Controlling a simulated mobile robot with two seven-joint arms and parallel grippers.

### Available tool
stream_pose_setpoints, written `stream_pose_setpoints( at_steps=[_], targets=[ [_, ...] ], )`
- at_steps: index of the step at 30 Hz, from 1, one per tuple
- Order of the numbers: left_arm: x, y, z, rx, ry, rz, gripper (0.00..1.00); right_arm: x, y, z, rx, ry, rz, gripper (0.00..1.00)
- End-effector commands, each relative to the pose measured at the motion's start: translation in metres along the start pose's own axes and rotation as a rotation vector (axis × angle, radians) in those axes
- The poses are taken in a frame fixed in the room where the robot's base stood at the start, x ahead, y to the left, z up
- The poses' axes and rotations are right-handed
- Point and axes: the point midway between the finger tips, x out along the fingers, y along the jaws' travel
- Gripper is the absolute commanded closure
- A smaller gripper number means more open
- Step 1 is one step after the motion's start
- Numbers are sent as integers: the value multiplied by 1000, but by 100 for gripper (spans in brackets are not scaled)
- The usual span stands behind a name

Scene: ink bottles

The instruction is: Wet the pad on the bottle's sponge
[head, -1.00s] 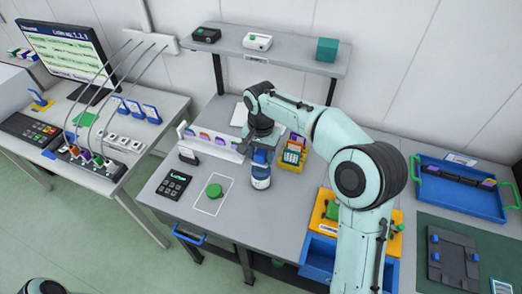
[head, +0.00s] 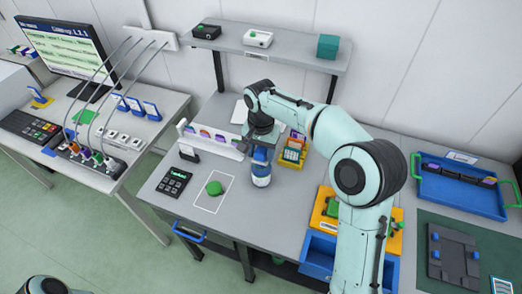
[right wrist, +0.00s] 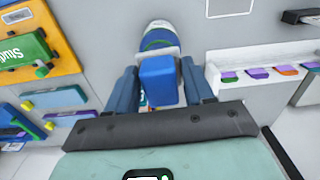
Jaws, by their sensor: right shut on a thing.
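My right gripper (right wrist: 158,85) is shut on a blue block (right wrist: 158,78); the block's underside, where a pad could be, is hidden. In the head view the right gripper (head: 261,143) points down over the ink bottle (head: 261,179), which stands upright on the table with a blue and white body. The bottle (right wrist: 160,36) also shows just past the block in the right wrist view, with a green band. Its sponge is not clearly visible. I cannot tell whether the block touches the bottle. My left gripper is not in view.
A green round piece (head: 214,188) lies in a white outlined rectangle left of the bottle. A dark keypad (head: 174,182) is further left. A white rack (head: 212,142) stands behind left, and a yellow holder (head: 292,154) close behind right. The front table area is clear.

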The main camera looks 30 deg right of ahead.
Motion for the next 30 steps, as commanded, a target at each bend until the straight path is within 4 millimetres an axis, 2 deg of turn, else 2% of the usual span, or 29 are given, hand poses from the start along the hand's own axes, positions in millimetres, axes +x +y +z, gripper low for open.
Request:
stream_pose_setpoints(
  at_steps=[30],
  targets=[
    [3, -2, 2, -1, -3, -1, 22, 8, 0, 0, 0, 0, 0, 72]
  ],
)
